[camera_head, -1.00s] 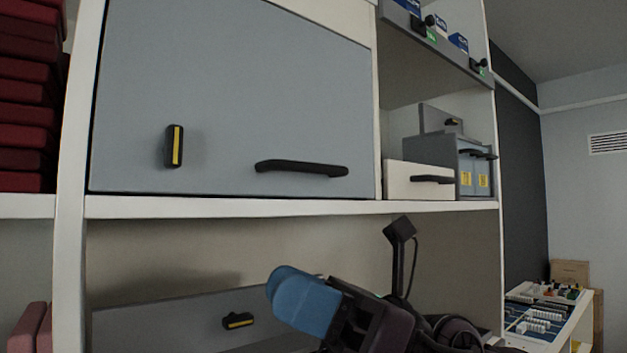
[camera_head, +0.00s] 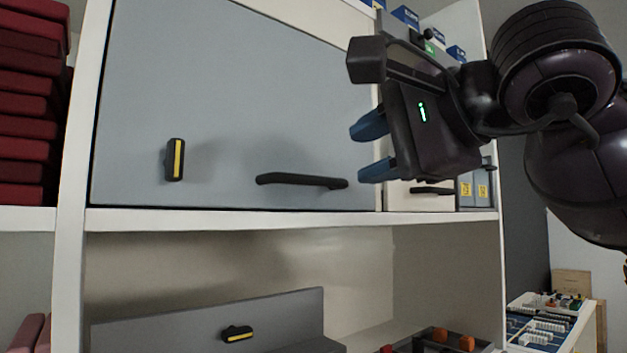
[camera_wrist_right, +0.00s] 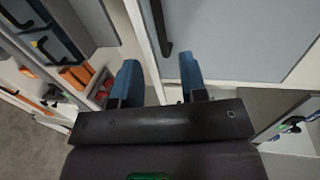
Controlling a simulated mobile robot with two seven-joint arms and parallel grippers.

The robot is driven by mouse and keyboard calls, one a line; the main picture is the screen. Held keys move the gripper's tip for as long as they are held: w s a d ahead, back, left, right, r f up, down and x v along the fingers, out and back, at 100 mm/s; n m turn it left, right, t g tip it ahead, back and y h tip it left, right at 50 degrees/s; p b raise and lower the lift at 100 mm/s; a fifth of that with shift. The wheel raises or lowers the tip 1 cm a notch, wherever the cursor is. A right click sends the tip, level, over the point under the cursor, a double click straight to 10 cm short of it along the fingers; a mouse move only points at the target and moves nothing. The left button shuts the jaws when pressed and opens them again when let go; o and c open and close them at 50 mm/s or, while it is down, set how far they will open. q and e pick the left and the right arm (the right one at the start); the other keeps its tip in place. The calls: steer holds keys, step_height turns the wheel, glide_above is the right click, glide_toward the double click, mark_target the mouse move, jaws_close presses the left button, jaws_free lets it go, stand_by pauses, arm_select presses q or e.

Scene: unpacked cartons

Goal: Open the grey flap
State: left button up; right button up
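The grey flap (camera_head: 240,100) is a large flat panel closing the upper left shelf compartment in the head view. It bears a black horizontal bar handle (camera_head: 302,181) near its lower edge and a black and yellow latch-like piece (camera_head: 175,160) to the left. My right gripper (camera_head: 370,150) is open and empty, its blue fingers pointing left, just right of the handle and apart from it. In the right wrist view, the flap (camera_wrist_right: 255,35) and handle (camera_wrist_right: 160,28) lie beyond the two spread fingers (camera_wrist_right: 160,82). My left gripper is not in view.
A white shelf board (camera_head: 230,222) runs below the flap. A lower grey panel (camera_head: 210,318) has another black and yellow piece. Red stacked boxes (camera_head: 28,110) stand at the left. A white drawer (camera_head: 405,196) and grey boxes sit right of the flap, partly behind my right gripper.

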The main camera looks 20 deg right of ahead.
mark_target(317, 180)
steer(key=p+x, duration=0.1)
steer(key=x, duration=0.8)
steer(key=shift+w, duration=0.25)
steer(key=shift+w+a+f, duration=0.15)
steer(key=shift+w+a, duration=0.1)
steer(key=shift+w, duration=0.3)
jaws_close()
